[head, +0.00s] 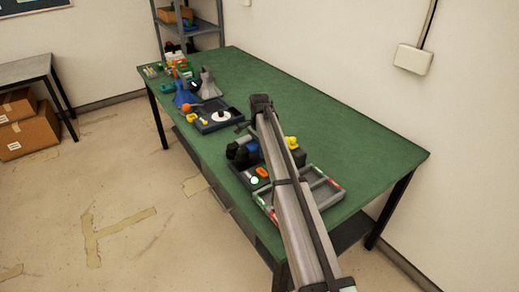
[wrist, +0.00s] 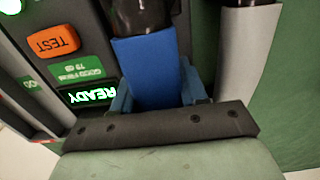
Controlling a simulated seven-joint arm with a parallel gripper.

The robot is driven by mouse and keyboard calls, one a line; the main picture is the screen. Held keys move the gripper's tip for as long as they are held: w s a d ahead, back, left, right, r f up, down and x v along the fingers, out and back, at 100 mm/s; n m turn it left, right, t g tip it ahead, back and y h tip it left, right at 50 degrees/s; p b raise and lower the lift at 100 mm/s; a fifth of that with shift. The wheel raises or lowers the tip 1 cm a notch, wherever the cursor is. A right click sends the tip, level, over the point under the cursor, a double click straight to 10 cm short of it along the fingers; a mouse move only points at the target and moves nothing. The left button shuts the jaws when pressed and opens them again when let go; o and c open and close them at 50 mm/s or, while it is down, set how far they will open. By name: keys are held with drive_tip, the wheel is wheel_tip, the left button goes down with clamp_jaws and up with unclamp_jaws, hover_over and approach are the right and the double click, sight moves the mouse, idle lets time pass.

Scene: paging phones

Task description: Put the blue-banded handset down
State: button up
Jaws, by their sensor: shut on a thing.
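The blue-banded handset shows in the wrist view as a broad blue band (wrist: 147,70) with a glossy black end above it. My gripper (wrist: 155,98) is shut on it, and the dark bar of my gripper crosses in front of its lower part. Small blue side pieces flank the band. In the head view the blue band (head: 253,149) shows among dark shapes beside my arm, close to the test unit (head: 245,178). My fingers are mostly hidden there. I cannot tell whether the handset touches a rest below it.
The test unit has an orange TEST button (wrist: 54,43) and a lit green READY display (wrist: 91,96). A light grey piece with a dark top (wrist: 248,60) stands right of the handset. A yellow object (head: 291,142) is nearby. The right of the green table (head: 370,150) is clear.

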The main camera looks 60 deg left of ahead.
drive_tip(key=shift+f, duration=0.25)
drive_tip(key=o, duration=1.2)
drive_tip(key=r, duration=1.3)
drive_tip(key=shift+a+r, duration=0.25)
drive_tip(key=shift+r, duration=0.15)
